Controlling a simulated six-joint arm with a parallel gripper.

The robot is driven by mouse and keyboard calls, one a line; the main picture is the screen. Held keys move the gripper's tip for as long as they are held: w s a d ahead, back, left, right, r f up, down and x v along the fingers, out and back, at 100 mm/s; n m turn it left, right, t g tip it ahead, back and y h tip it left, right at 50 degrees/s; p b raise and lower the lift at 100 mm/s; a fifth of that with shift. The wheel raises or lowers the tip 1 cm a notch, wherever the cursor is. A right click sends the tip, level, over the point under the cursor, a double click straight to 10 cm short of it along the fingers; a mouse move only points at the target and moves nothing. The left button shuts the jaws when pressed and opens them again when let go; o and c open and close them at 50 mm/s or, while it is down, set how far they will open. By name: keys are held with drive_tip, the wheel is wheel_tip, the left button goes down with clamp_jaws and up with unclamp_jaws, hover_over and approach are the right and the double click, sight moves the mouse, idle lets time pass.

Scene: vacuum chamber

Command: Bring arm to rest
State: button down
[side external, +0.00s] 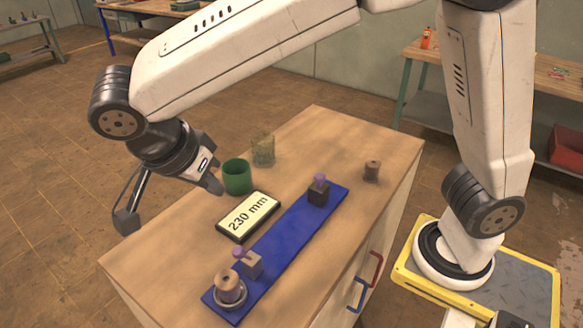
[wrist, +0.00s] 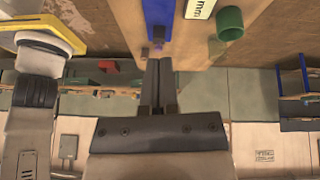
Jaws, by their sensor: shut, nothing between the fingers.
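My gripper (side external: 215,187) hangs above the left part of the wooden cabinet top (side external: 180,230), near the green cup (side external: 237,177). It holds nothing. In the wrist view the two fingers (wrist: 158,64) are together, with the green cup (wrist: 230,23) up and to their right. A blue rail (side external: 290,235) lies along the cabinet top. On it are a dark block with a purple knob (side external: 318,192), a lighter block with a purple knob (side external: 251,264) and a wooden spool (side external: 228,286) on a round metal base.
A display reading 230 mm (side external: 248,216) lies between cup and rail. A clear glass (side external: 263,150) stands behind the cup. Red (side external: 376,269) and blue (side external: 357,294) handles stick out from the cabinet front. Workbenches stand farther back.

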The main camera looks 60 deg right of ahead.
drive_tip(key=s+d+f+n+t+y, duration=0.1)
drive_tip(key=s+d+f+n+y, duration=0.1)
drive_tip(key=d+f+n, duration=0.5)
drive_tip(key=s+d+f+n+t+y, duration=0.2)
drive_tip(key=d+f+n, duration=0.5)
drive_tip(key=d, duration=0.7)
drive_tip(key=n+y, duration=0.1)
drive_tip(key=n, duration=0.1)
drive_tip(key=shift+s+n, duration=0.3)
drive_tip(key=shift+s, duration=0.05)
